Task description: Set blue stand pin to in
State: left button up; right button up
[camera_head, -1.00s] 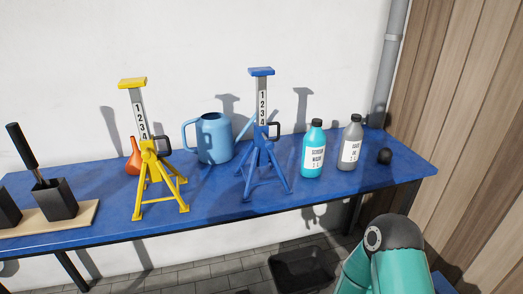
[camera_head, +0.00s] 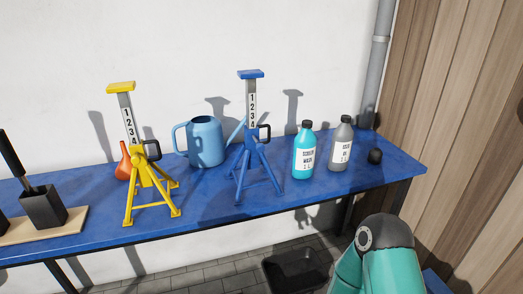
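The blue stand (camera_head: 256,158) stands upright on the blue bench top, right of the middle. Its column is raised and shows the numbers 1 to 4 under a flat blue head. A black looped pin handle (camera_head: 265,132) sits at the right side of its collar; whether the pin is fully in cannot be told at this size. A yellow stand (camera_head: 149,172) of the same kind stands to the left, with a similar black handle at its collar. Neither gripper is in view; only a teal and black link of my own arm shows at the bottom right.
A light blue watering can (camera_head: 206,142) and an orange funnel-like item (camera_head: 123,163) stand behind the stands. Black blocks sit on a wooden board (camera_head: 67,225) at the left.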

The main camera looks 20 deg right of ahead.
aim_at(260, 148)
jog(key=k, duration=1.65)
jog(key=z, duration=0.85)
jog(key=i, duration=1.6)
jog(key=z, duration=0.75)
jog(key=i, duration=0.25)
jog(key=u, duration=2.25)
jog(key=i, duration=0.3)
jog(key=z, duration=0.05)
